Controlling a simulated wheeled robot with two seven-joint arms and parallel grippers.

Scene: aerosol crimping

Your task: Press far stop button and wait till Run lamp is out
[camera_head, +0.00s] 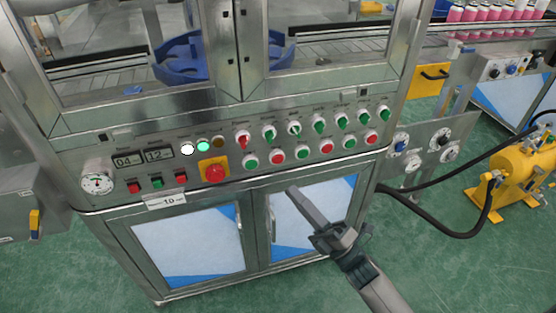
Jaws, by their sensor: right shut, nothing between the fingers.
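The steel control panel (115,200) spans the machine front. Its lower right row alternates green and red buttons; the red button farthest right (371,138) stands clear. Other red ones are the middle red button (326,147) and the left red button (276,158). Three lamps sit at upper left: a bright white lamp (187,149), a lit green lamp (204,146) and a dull amber lamp (218,142). Labels are too small to read, so I cannot tell which is Run. My right gripper (291,191) is shut and empty, below the button row, touching no button. My left gripper is out of view.
A red mushroom button (215,172) on a yellow plate sits left of the row. Rotary switches (294,128) line up above the buttons. A side panel with knobs (440,143) and a yellow pump (524,165) with black hoses stand right. Green floor lies open in front.

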